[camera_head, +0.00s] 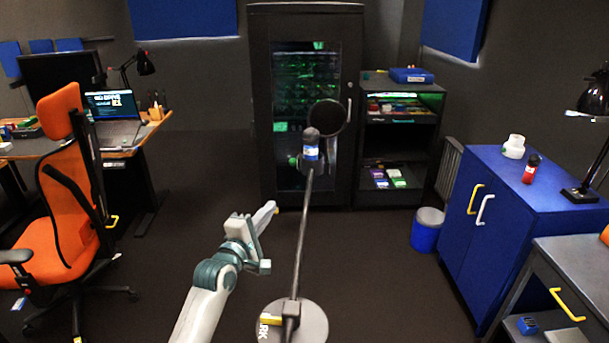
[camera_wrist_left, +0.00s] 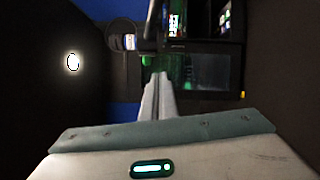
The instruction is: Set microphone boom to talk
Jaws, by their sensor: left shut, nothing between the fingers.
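The microphone boom (camera_head: 301,235) is a thin dark pole rising from a round grey base (camera_head: 313,326) at the bottom centre of the head view. The base has a yellow mark and partly hidden white letters ending in "RK". The microphone (camera_head: 311,146), with a blue band, sits at the pole's upper end beside a round black pop filter (camera_head: 327,117). A small green part (camera_head: 292,161) is left of the microphone. My left gripper (camera_head: 269,211) is shut and empty, left of the pole and apart from it in the picture. Its closed fingers also show in the left wrist view (camera_wrist_left: 158,97). My right gripper is not in view.
A dark cabinet with a glass door (camera_head: 305,80) stands behind the boom. An orange chair (camera_head: 65,200) and desk (camera_head: 145,133) are at left. A blue cabinet (camera_head: 525,190) and grey drawer unit (camera_head: 580,260) are at right. The floor around the boom is mostly clear.

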